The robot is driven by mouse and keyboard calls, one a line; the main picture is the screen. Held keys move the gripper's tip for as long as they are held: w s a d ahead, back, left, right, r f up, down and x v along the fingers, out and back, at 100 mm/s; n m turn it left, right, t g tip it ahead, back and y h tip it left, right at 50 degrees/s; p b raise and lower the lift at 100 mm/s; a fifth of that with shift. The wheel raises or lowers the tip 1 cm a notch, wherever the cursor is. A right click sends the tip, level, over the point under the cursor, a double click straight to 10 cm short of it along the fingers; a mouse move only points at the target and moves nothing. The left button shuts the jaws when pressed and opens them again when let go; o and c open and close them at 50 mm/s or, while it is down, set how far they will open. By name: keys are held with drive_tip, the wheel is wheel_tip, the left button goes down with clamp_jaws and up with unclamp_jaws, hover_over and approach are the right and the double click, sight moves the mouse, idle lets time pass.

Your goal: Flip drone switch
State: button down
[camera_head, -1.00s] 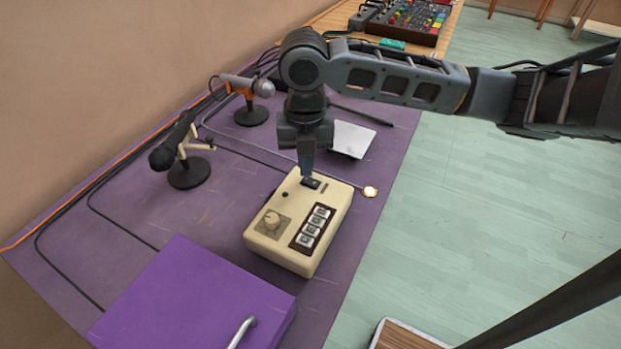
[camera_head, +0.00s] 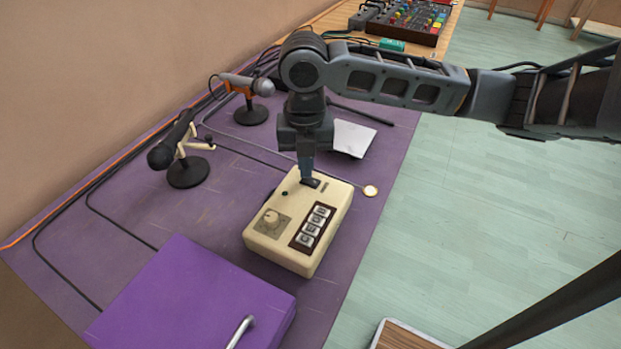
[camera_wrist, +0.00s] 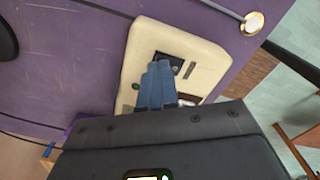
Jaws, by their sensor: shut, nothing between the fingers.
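The drone box is a cream box (camera_head: 282,253) on the purple table, with a knob, a dark panel of several white buttons, and a black switch (camera_head: 311,183) near its far end. In the wrist view the cream box (camera_wrist: 140,50) lies below my gripper, and part of the switch plate (camera_wrist: 177,62) shows beyond the fingertips. My gripper (camera_head: 306,179) points down with its fingers shut and empty, the tips at the switch. In the wrist view the blue fingers (camera_wrist: 159,68) overlap the switch plate and hide part of it. I cannot tell which way the switch is set.
Two microphones on stands (camera_head: 187,172) (camera_head: 251,114) are at the left and back. A white sheet (camera_head: 352,138) and a thin rod with a round gold end (camera_head: 370,191) lie beyond the box. A purple case (camera_head: 195,300) stands in front.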

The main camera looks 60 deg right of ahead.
drive_tip(key=shift+f+b, duration=0.4)
drive_tip(key=shift+f, duration=0.15)
drive_tip(key=shift+r, duration=0.15)
drive_tip(key=shift+r+p, duration=2.55)
drive_tip(key=shift+r, duration=0.85)
